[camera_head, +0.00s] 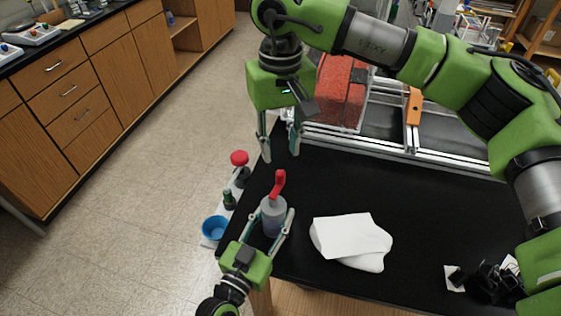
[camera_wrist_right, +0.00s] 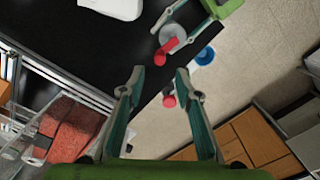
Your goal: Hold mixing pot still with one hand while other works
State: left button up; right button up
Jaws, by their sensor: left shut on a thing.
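The mixing pot (camera_head: 273,219) is a grey cylinder standing upright near the left edge of the black table. A red handle-like piece (camera_head: 279,184) sticks up out of its top. My left gripper (camera_head: 276,222) is shut around the pot, one finger on each side. In the right wrist view the pot (camera_wrist_right: 175,36) and its red piece (camera_wrist_right: 165,52) show at the top, with my left gripper's fingers beside it. My right gripper (camera_head: 281,153) points down, open and empty, above and behind the pot; its parted fingers also show in the right wrist view (camera_wrist_right: 160,80).
A red-topped bottle (camera_head: 240,167), a small green bottle (camera_head: 229,200) and a blue bowl (camera_head: 214,227) sit left of the table edge. Red brick-like blocks (camera_head: 340,90) stand behind, by the metal frame. Black parts lie at right.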

notch_tip(320, 180, up, 4)
jog(key=shift+f, duration=0.1)
dwell(1.1)
